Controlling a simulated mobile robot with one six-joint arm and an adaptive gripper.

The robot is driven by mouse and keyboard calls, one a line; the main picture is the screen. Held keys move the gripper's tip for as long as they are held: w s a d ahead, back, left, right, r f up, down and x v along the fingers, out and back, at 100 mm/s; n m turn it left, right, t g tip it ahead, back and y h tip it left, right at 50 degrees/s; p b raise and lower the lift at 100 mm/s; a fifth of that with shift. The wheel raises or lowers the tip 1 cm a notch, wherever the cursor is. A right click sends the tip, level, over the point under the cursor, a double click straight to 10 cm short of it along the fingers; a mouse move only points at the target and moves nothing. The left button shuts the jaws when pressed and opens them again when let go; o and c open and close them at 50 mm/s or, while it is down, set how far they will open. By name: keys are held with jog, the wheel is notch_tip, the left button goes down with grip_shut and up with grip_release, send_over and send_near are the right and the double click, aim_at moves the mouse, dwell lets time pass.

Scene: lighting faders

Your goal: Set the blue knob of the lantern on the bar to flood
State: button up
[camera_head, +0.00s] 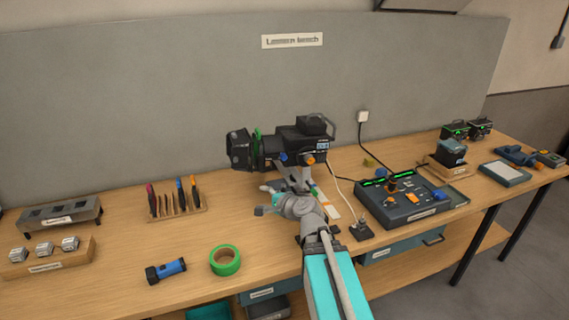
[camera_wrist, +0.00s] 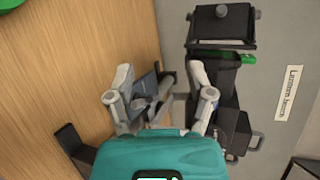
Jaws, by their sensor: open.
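The black lantern (camera_head: 300,142) stands over the bench in front of the grey back panel. Its lens end points left, and a green frame (camera_head: 257,148) sits near that end. The blue knob (camera_head: 283,157) is low on its near side, left of an orange knob (camera_head: 309,160). I cannot tell the blue knob's setting. My gripper (camera_head: 264,199) is open and empty, below and in front of the lantern, apart from the blue knob. In the wrist view my open gripper (camera_wrist: 160,82) has the lantern (camera_wrist: 224,78) beyond and beside its right finger; I cannot make out the blue knob there.
A fader desk (camera_head: 405,200) stands to the right, with cables beside it. A green tape roll (camera_head: 225,260) and a blue torch (camera_head: 166,271) lie at the front left. A wooden rack (camera_head: 176,212) of coloured tools stands behind them. The bench between rack and lantern is clear.

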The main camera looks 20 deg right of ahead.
aim_at(285, 158)
jog(key=w+d+r+m+t+h+b, duration=0.1)
jog(key=d+r+m+t+h, duration=0.2)
jog(key=d+m, duration=0.9)
jog(key=t+h, duration=0.1)
jog(key=h, duration=0.2)
jog(key=shift+w+r+t+b, duration=0.15)
jog(key=shift+w+t+b, duration=0.05)
jog(key=shift+t+b, duration=0.15)
jog(key=shift+w, duration=0.15)
jog(key=shift+w, duration=6.75)
grip_shut()
